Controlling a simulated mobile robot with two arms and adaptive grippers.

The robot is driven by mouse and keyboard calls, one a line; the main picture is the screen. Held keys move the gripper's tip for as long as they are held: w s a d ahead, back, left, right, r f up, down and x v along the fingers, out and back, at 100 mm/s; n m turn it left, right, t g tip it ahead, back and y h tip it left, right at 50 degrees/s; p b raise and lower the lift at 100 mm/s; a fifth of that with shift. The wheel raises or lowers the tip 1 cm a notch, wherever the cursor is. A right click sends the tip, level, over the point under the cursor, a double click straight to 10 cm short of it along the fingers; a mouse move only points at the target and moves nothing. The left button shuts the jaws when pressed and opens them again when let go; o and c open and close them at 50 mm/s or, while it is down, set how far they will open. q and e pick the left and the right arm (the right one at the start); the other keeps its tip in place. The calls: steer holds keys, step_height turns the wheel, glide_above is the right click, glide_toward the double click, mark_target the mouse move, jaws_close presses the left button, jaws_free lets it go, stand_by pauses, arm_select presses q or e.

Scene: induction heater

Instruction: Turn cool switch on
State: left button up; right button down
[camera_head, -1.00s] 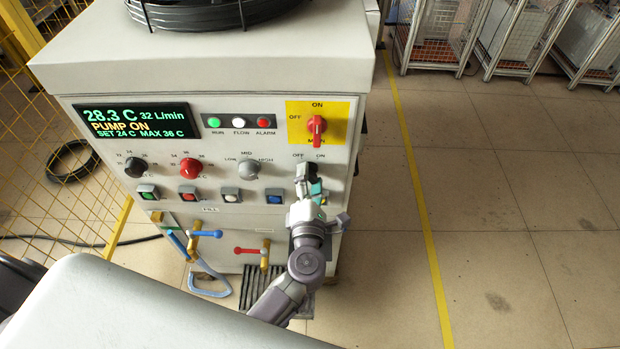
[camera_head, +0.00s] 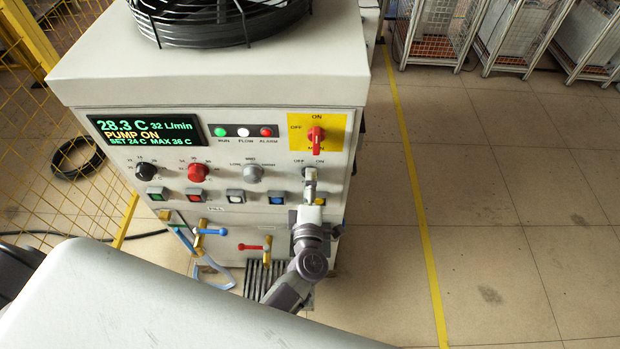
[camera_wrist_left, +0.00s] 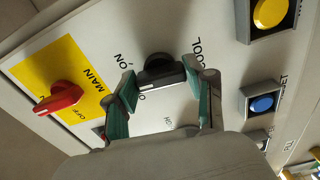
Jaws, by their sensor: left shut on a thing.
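The OFF and ON labels show just above. My right gripper is not in view.
A red main switch (camera_head: 315,135) on a yellow plate sits just above. Left of the cool switch are a grey knob (camera_head: 252,174), a red knob (camera_head: 197,173) and a row of push buttons. Blue (camera_head: 215,232) and red (camera_head: 250,247) valve levers stick out below.

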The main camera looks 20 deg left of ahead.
arm_select(q)
steer(key=shift+m, duration=0.6)
steer(key=shift+f, duration=0.1)
steer(key=o, duration=1.2)
steer(key=shift+c, duration=0.2)
steer(key=v, duration=1.2)
